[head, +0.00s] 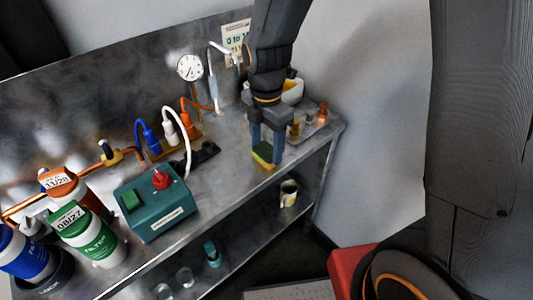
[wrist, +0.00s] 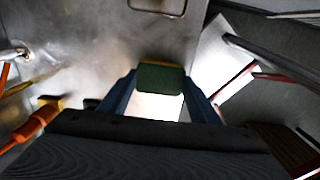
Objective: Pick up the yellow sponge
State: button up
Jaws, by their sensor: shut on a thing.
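The yellow sponge (head: 263,154) has a green top layer and shows near the front edge of the metal bench in the head view. My gripper (head: 266,150) points down from above with its two blue-grey fingers at the sponge's sides. The gripper is shut on the sponge. In the wrist view the sponge (wrist: 161,77) shows its green face, with a thin yellow strip at its far edge, between the two fingertips (wrist: 160,88). I cannot tell whether the sponge touches the bench top.
The metal bench (head: 225,182) holds a teal box (head: 152,205) with a red knob, filter canisters (head: 92,236), cables and a gauge (head: 190,67) to the left. A tray with small copper-coloured parts (head: 322,113) lies right of my gripper. A mug (head: 288,193) stands on the lower shelf.

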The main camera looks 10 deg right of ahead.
aim_at(267, 151)
jog(key=shift+r, duration=0.1)
notch_tip(267, 151, up, 10)
jog(key=b, duration=0.1)
dwell(0.4)
jog(key=o, duration=0.3)
jog(key=shift+c, duration=0.7)
jog(key=shift+s, duration=0.1)
